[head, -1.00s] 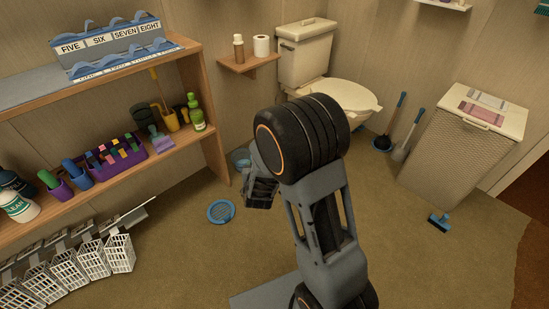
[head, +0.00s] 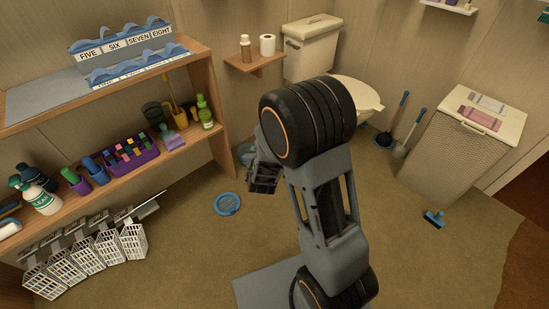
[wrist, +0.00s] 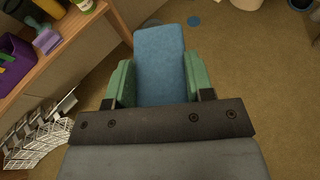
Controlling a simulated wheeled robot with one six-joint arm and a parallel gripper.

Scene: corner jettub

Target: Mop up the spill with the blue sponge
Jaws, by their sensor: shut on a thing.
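My gripper (wrist: 153,85) is shut on the blue sponge (wrist: 160,60), which sits between its green finger pads and sticks out ahead of them in the wrist view. In the head view my gripper (head: 263,178) is held in front of the shelf's right end, left of my arm; the sponge cannot be made out there. I see no clear spill. A dark brown patch (head: 525,265) lies at the far right edge of the floor, and I cannot tell what it is.
A wooden shelf unit (head: 170,148) with bottles and a purple caddy (head: 133,160) stands at left, white wire baskets (head: 133,242) below. A toilet (head: 355,97), hamper (head: 450,160) and blue brush (head: 434,218) are at right.

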